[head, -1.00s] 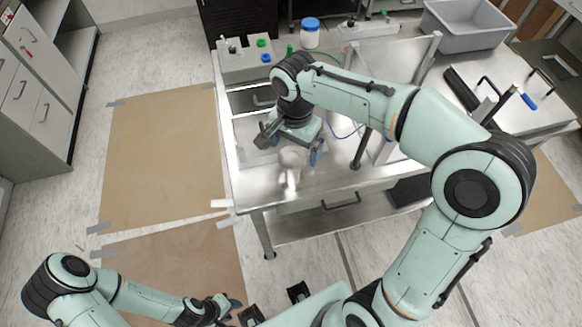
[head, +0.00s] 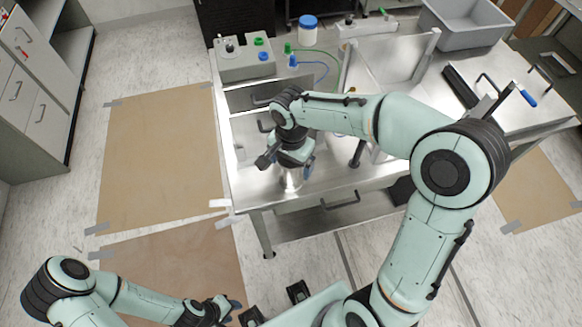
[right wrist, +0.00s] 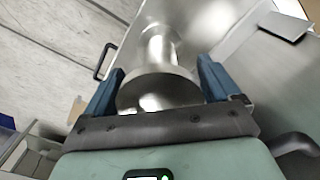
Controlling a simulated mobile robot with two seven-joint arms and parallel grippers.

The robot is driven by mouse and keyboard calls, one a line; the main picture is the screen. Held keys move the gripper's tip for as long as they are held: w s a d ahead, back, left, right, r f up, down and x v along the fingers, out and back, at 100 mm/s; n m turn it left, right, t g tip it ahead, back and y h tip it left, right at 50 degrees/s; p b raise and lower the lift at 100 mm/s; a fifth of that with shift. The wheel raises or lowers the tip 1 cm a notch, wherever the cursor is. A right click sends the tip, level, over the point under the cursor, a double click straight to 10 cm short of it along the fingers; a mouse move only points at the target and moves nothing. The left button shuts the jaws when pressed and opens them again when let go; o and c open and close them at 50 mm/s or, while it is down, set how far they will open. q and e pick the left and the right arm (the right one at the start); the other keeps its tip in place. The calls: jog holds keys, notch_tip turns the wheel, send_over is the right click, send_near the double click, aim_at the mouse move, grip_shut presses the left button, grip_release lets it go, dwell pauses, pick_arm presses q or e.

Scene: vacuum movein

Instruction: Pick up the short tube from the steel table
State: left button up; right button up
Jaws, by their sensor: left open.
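The short tube (head: 291,181) is a shiny steel piece with a round flange, standing on the steel table (head: 330,180) near its front left part. In the right wrist view the tube (right wrist: 158,75) shows its wide flange close to the palm and its narrower neck beyond. My right gripper (head: 296,172) is over the tube and partly hides it in the head view. In the right wrist view its blue fingers (right wrist: 160,85) are apart on either side of the flange, with narrow gaps. My left gripper (head: 232,308) is open and empty, low at the bottom, away from the table.
A grey control box (head: 244,62) and a blue-lidded jar (head: 308,30) stand at the table's back. Blue and green hose fittings (head: 291,56) lie beside the box. A grey bin (head: 465,25) is at the back right. Brown floor sheets (head: 160,160) lie left of the table.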

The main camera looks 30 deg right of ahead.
jog(key=shift+w+r, duration=0.1)
jog(key=c, duration=1.3)
jog(key=shift+c, duration=0.2)
